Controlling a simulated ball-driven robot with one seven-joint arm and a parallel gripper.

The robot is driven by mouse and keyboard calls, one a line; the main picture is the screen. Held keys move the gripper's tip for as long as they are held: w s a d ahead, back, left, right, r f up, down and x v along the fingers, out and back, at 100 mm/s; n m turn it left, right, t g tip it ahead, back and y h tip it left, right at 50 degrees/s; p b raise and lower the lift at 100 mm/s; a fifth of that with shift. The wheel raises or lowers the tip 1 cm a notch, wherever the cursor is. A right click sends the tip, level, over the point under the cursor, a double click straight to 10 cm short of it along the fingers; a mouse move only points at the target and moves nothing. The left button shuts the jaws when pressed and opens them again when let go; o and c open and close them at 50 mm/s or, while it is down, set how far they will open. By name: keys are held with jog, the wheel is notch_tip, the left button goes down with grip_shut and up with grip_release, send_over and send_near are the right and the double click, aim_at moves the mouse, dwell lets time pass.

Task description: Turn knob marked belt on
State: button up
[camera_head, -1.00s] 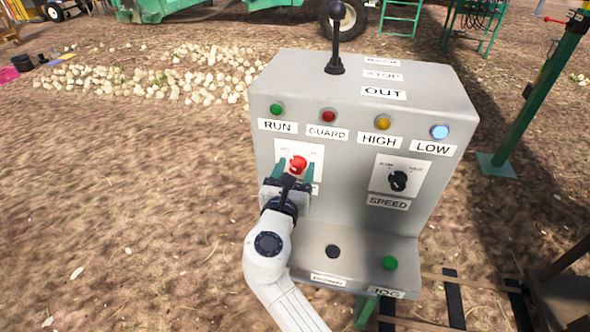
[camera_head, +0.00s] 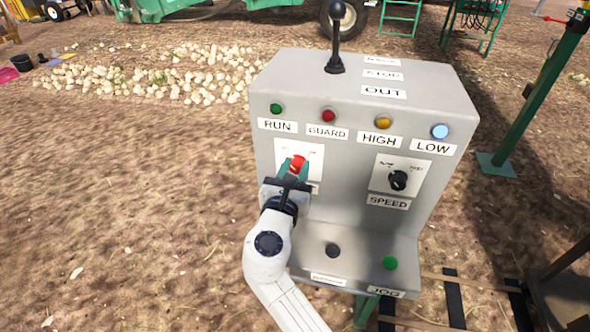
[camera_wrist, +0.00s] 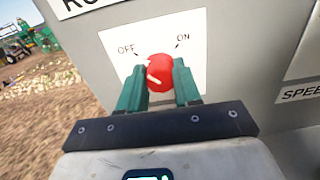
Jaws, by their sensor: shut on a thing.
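The red knob (camera_head: 297,164) sits on a white plate (camera_head: 313,148) at the left of the grey control box's front. In the wrist view the knob (camera_wrist: 160,72) shows between the words OFF, at left, and ON, at right. A white mark on it points to the upper left, toward OFF. My gripper (camera_head: 290,168) is shut on the knob, its two green fingers on either side. In the wrist view its fingers (camera_wrist: 159,82) flank the knob. The label under the knob is mostly hidden by my gripper.
The grey control box (camera_head: 350,215) also carries a black speed knob (camera_head: 398,180), a black lever (camera_head: 337,35) on top, several lamps and a green JOG button (camera_head: 390,263) on its lower ledge. Open dirt lies to the left. A green post (camera_head: 530,100) stands at right.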

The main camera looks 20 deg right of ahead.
jog(key=m+b, duration=0.2)
jog(key=m, duration=0.3)
jog(key=shift+f+b, duration=0.2)
jog(key=shift+b, duration=0.15)
jog(key=m+b, duration=0.3)
jog(key=m, duration=0.1)
jog(key=shift+m, duration=0.3)
jog(key=m+b, duration=0.3)
jog(key=m, duration=0.1)
jog(key=shift+s+d+f, duration=0.1)
jog(key=shift+f, duration=0.05)
jog(key=shift+m+b, duration=1.4)
jog(key=shift+m, duration=0.8)
jog(key=o, duration=1.1)
jog(key=shift+c, duration=0.2)
